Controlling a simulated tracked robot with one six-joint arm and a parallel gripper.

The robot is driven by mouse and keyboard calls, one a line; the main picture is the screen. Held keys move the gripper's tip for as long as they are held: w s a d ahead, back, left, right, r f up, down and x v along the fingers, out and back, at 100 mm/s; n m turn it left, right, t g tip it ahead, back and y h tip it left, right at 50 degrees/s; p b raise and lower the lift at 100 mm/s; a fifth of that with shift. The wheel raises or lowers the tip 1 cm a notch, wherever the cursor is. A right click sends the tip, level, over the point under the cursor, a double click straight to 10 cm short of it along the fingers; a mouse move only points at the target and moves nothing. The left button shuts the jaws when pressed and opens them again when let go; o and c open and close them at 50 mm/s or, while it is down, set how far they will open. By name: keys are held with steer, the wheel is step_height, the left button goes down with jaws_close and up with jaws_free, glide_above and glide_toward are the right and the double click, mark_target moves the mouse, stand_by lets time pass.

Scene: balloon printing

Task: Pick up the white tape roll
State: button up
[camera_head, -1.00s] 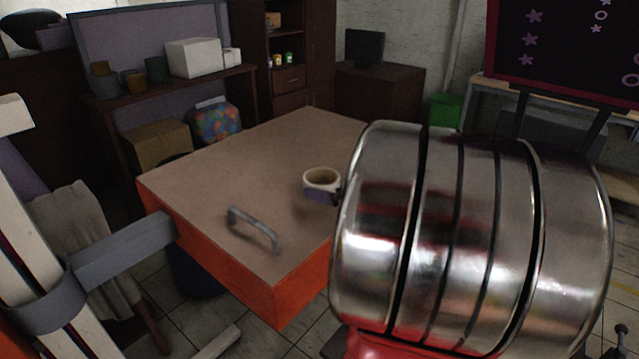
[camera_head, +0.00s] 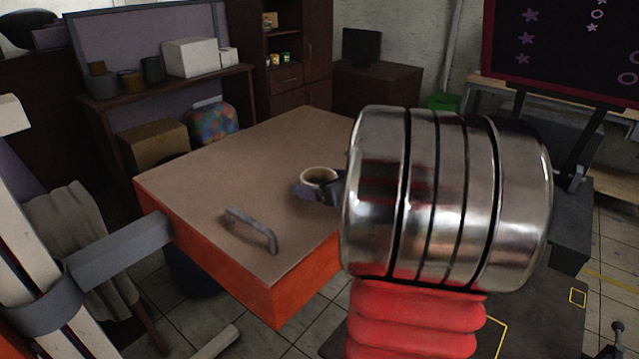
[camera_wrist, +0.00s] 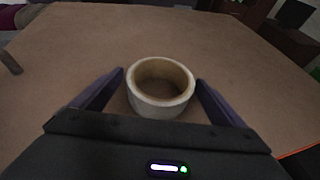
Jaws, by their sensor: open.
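The white tape roll (camera_wrist: 160,100) lies flat on the brown tabletop in the wrist view, with its tan inner core facing up. It also shows in the head view (camera_head: 319,175), partly hidden by my gripper. My gripper (camera_wrist: 162,82) is open, with one dark purple finger on the left of the roll and one on the right. The roll sits between the fingers, with a small gap visible at the left; contact on the right is hard to tell. In the head view my gripper (camera_head: 318,192) is low at the roll, mostly hidden behind my metal arm link.
The table (camera_head: 190,170) has a brown top and orange sides. A grey handle (camera_head: 250,230) stands on its front left part. The top around the roll is otherwise clear. A shelf with a white box (camera_head: 190,57) stands behind, and a dark board (camera_head: 560,50) at the right.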

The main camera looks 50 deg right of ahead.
steer(key=shift+c, duration=0.4)
steer(key=c, duration=1.1)
step_height(320, 180, up, 10)
stand_by(0.5)
